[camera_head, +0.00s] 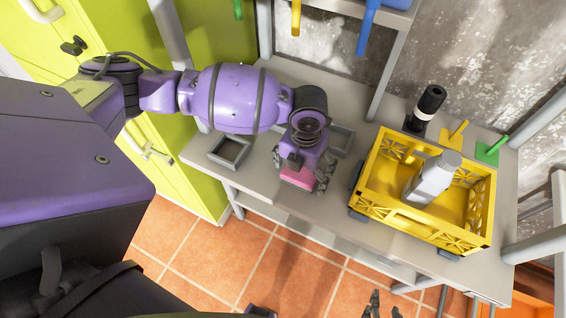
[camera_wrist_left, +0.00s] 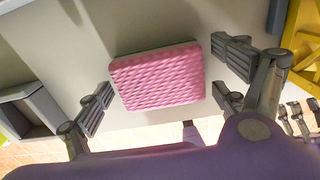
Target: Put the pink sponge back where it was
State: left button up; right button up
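The pink sponge (camera_head: 298,178) is at the front part of the grey table (camera_head: 262,190), below my left gripper (camera_head: 305,180). In the left wrist view the sponge (camera_wrist_left: 158,77) lies flat between the fingers of my left gripper (camera_wrist_left: 165,88), with gaps on both sides. That gripper is open. One small grey tray (camera_head: 229,151) is left of the sponge, and another (camera_head: 341,140) is behind it, partly hidden by my gripper. My right gripper (camera_head: 383,307) is at the bottom edge of the head view, its fingers apart and empty, away from the table.
A yellow crate (camera_head: 400,213) with a grey bottle (camera_head: 432,178) in it stands on the right of the table. A black bottle (camera_head: 426,108) is behind it. Green cabinets (camera_head: 170,140) are at the left. Tools hang at the back.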

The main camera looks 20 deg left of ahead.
aim_at(302, 172)
pick_arm(q)
jog(key=shift+w+r, duration=0.1)
notch_tip(302, 172, up, 12)
jog(key=shift+r+p, duration=0.15)
jog(key=shift+p, duration=0.15)
dwell(0.3)
